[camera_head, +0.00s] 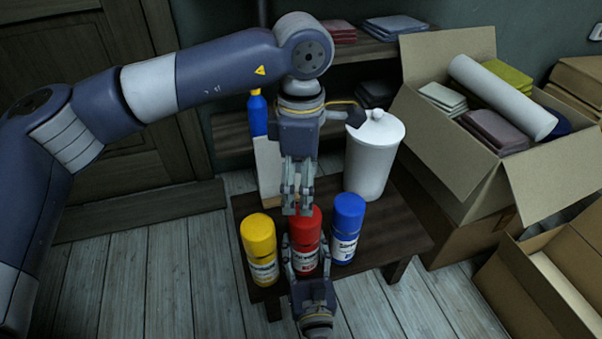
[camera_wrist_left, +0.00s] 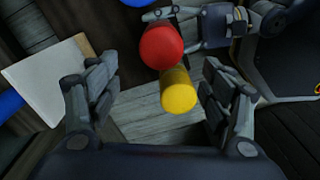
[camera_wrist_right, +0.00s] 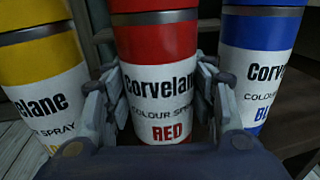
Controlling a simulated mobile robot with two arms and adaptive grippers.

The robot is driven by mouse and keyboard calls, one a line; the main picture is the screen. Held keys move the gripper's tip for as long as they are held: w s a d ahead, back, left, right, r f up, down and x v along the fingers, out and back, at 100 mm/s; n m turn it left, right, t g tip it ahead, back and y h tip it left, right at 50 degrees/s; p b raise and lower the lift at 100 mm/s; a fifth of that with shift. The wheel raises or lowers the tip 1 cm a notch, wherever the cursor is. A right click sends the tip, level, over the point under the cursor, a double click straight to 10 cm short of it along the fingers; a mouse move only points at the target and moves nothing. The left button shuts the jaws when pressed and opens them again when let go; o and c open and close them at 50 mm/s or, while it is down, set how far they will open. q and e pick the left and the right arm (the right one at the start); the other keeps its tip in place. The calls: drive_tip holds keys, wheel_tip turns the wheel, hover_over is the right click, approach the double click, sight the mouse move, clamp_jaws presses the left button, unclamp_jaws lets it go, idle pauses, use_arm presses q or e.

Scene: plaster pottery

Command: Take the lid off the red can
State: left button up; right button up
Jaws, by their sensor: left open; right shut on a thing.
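The red spray can (camera_head: 305,261) stands upright on a small dark table, its red lid (camera_head: 312,221) on top. My right gripper (camera_head: 303,257) is shut on the red can's body from the front; the right wrist view shows its fingers either side of the can's label (camera_wrist_right: 165,95). My left gripper (camera_head: 297,208) points down above and just behind the red lid, open and empty. In the left wrist view the red lid (camera_wrist_left: 161,46) lies ahead of the open fingers (camera_wrist_left: 158,92), apart from them.
A yellow can (camera_head: 259,245) stands left of the red one and a blue can (camera_head: 347,226) close on its right. Behind are a white lidded canister (camera_head: 371,165), a white board (camera_head: 268,170) and a blue bottle (camera_head: 257,112). Open cardboard boxes (camera_head: 545,185) stand at right.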

sight(301, 218)
use_arm(q)
wheel_tip(301, 218, down, 10)
drive_tip(key=shift+s+f, duration=0.1)
idle(0.4)
drive_tip(key=c, duration=1.3)
drive_tip(key=shift+r, duration=1.15)
